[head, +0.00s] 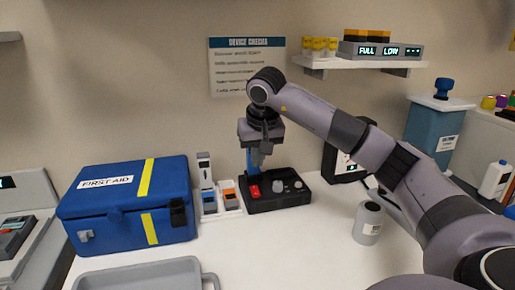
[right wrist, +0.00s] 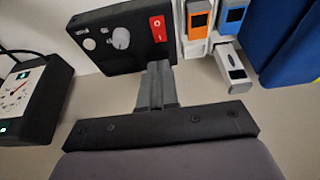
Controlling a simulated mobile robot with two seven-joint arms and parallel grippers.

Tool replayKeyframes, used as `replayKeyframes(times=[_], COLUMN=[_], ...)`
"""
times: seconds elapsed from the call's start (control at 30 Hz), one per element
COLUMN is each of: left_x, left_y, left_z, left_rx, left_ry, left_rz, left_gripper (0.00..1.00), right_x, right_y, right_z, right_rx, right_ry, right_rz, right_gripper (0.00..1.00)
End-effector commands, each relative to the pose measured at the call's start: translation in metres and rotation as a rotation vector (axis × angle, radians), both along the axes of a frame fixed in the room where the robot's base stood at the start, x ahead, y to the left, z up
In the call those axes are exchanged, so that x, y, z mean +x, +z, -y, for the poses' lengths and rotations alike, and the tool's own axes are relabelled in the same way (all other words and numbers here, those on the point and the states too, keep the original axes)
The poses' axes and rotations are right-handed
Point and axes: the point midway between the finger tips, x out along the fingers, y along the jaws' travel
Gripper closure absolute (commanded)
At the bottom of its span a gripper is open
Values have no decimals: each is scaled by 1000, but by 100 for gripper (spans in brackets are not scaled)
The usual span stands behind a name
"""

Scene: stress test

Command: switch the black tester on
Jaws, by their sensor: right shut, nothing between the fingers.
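The black tester (head: 290,201) is a low black box on the white counter, with a red rocker switch (head: 253,190) at its left end and grey knobs beside it. In the right wrist view the tester (right wrist: 105,55) shows its red switch (right wrist: 158,28) with white marks and a round grey knob (right wrist: 121,38). My right gripper (head: 258,160) is shut and empty, pointing down above the tester's left end. In the right wrist view its fingertips (right wrist: 157,68) appear just below the red switch; contact cannot be told. My left gripper is out of view.
A blue first aid box (head: 125,205) and a white rack (head: 222,211) of small orange and blue devices stand left of the tester. A black gauge box (right wrist: 30,95) stands on its other side. A grey canister (head: 368,223) and a grey tray (head: 140,275) stand nearer.

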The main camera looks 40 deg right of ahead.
Motion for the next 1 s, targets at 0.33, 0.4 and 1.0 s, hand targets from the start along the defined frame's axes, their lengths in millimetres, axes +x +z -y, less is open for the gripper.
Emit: replayKeyframes(times=[0.33, 0.4, 1.0], left_x=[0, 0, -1], left_y=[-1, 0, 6], left_z=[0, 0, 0], left_rx=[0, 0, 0], left_ry=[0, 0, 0], left_rz=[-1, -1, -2], left_gripper=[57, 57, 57], right_x=[15, 16, 18], right_y=[-64, -71, -78], right_z=[8, 8, 9], right_rx=[2, 3, 12], right_ry=[1, 1, 1], right_rz=[-2, -1, -16], right_gripper=[100, 100, 100])
